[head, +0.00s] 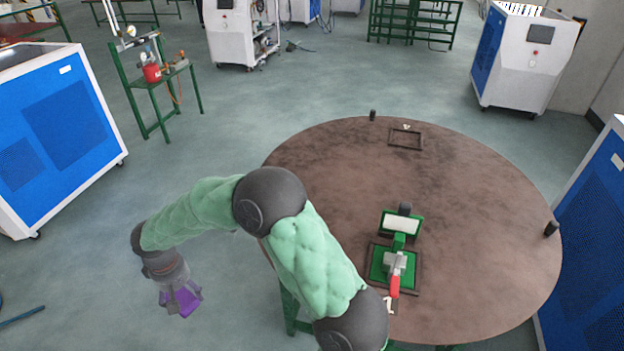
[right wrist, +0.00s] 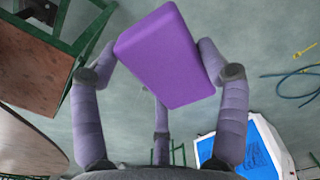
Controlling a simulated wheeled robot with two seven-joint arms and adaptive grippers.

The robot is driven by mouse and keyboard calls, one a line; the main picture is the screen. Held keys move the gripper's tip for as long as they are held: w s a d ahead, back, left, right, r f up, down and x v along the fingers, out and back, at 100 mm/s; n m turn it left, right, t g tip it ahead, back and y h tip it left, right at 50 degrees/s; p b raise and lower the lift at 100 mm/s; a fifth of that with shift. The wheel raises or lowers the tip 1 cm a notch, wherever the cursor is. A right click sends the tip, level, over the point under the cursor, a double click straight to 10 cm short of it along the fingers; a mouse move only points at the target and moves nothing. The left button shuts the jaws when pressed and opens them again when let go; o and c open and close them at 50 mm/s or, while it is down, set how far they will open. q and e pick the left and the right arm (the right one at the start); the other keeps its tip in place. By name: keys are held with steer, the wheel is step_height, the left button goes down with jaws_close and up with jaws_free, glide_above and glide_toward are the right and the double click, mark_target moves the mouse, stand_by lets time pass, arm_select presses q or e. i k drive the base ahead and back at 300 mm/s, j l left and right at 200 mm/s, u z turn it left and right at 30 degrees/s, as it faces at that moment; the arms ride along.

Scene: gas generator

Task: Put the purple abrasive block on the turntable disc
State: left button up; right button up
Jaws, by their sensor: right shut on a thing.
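My right gripper (head: 178,294) is at the lower left of the head view, out over the floor. It is shut on the purple abrasive block (head: 184,303), which is partly hidden by the fingers there. In the right wrist view the block (right wrist: 165,55) is a plain purple slab, tilted, held between the fingers of the gripper (right wrist: 158,75). The large round brown disc (head: 330,165), which looks like the turntable disc, lies to the right of the gripper, clearly apart from the block. My left gripper is not in view.
On the disc stand a green fixture with a red-handled clamp (head: 395,262), an empty dark frame (head: 405,139) and small dark posts at the rim. Bare surface lies between them. Blue-and-white cabinets (head: 60,125) and a green stand (head: 150,90) stand around.

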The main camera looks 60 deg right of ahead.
mark_target(474, 246)
steer(key=k+l+u, duration=0.2)
steer(key=k+u, duration=0.6)
steer(key=k, duration=0.85)
steer(key=k+l+z, duration=0.1)
steer(key=k, duration=0.75)
